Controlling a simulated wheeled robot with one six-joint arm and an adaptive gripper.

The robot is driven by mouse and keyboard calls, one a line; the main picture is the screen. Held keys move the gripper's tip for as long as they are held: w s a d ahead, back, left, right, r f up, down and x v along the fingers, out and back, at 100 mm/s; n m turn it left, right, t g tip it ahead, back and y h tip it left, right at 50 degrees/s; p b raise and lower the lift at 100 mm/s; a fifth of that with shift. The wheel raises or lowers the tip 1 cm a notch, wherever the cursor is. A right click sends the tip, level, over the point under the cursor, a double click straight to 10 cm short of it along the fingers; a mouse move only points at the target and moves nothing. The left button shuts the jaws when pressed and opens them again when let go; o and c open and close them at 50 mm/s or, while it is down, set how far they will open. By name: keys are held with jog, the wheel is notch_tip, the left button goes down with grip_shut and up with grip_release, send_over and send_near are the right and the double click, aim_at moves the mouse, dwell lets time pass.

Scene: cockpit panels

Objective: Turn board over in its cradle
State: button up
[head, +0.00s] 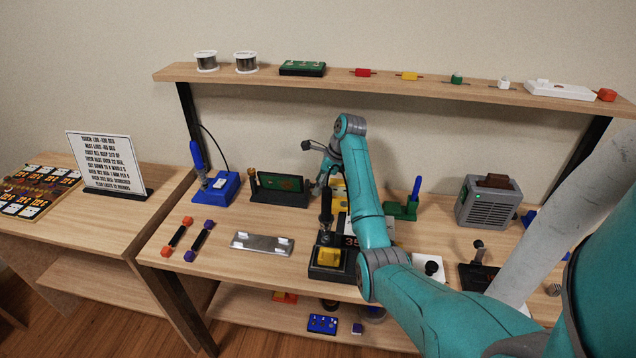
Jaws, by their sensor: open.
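A green board (281,182) stands upright in its black cradle (279,197) near the back of the workbench, left of centre. In the head view, my gripper (321,184) is just right of the cradle, at the end of my teal arm. It is small here and partly hidden by my wrist; it looks open, with nothing seen in it. It appears apart from the board. I cannot make out a board inside it or contact with the cradle.
A blue soldering station (221,187) stands left of the cradle. A grey fume box (488,201) is at right. A shelf (400,84) runs above.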

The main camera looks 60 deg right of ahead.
jog(key=c, duration=1.2)
jog(key=shift+o, duration=0.2)
jog(key=shift+s+a+f+n+t+h, duration=0.1)
jog(key=shift+a+n+t+h, duration=0.1)
jog(key=shift+h, duration=0.3)
jog(key=shift+a+f+n+t+h, duration=0.1)
jog(key=shift+t+h, duration=0.1)
jog(key=shift+h, duration=0.3)
jog(key=shift+s+r+t+h, duration=0.1)
jog(key=shift+t+h, duration=0.4)
jog(key=shift+h, duration=0.6)
jog(key=o, duration=1.2)
jog(key=shift+c, duration=0.2)
